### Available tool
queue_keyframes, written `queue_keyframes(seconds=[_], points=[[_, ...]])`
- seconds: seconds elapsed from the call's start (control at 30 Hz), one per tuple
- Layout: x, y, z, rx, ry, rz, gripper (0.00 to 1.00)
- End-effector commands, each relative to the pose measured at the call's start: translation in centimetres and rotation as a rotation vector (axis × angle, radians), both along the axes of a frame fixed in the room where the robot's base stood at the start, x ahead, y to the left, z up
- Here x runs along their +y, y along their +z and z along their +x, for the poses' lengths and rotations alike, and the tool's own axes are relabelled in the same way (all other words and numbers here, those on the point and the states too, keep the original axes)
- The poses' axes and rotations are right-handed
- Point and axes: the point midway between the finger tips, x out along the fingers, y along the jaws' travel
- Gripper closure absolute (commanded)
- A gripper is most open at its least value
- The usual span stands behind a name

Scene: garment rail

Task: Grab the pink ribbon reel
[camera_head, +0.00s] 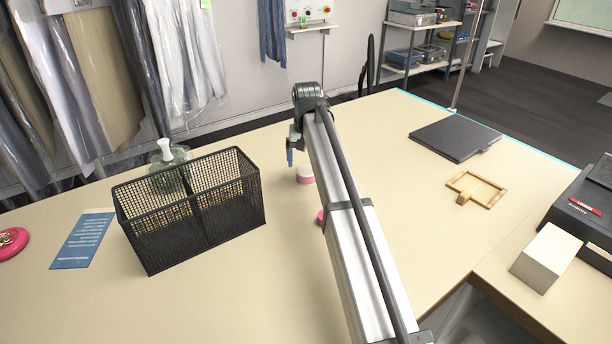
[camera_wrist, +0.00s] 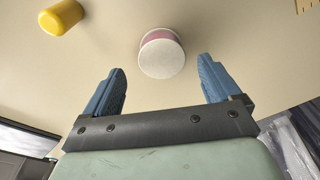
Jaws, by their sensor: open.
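A short round reel with a white flat top and a pink band around its side stands on the table in the head view (camera_head: 305,176), just beside my gripper (camera_head: 291,156). It also shows in the wrist view (camera_wrist: 162,55). My gripper (camera_wrist: 160,68) is open there, its two blue fingers apart and empty. The reel lies beyond the fingertips, roughly centred between them. My arm hides part of the table behind it. A second pink piece (camera_head: 320,217) peeks out at the arm's left edge, mostly hidden.
A yellow cylinder (camera_wrist: 61,16) lies near the reel in the wrist view. A black mesh basket (camera_head: 190,222) and a glass bottle (camera_head: 167,158) stand left. A black folder (camera_head: 455,138) and wooden frame (camera_head: 482,190) lie right.

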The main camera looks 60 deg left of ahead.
Motion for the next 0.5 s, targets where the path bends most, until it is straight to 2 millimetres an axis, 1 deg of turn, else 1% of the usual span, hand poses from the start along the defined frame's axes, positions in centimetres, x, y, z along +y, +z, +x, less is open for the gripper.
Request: queue_keyframes(seconds=[0.17, 0.4, 0.5], points=[[0.2, -1.1, 0.0, 0.001, 0.000, -0.001, 0.10], [0.7, -4.2, 0.2, 0.001, 0.000, -0.001, 0.10], [0.8, -5.0, 0.3, 0.000, 0.000, 0.000, 0.10]])
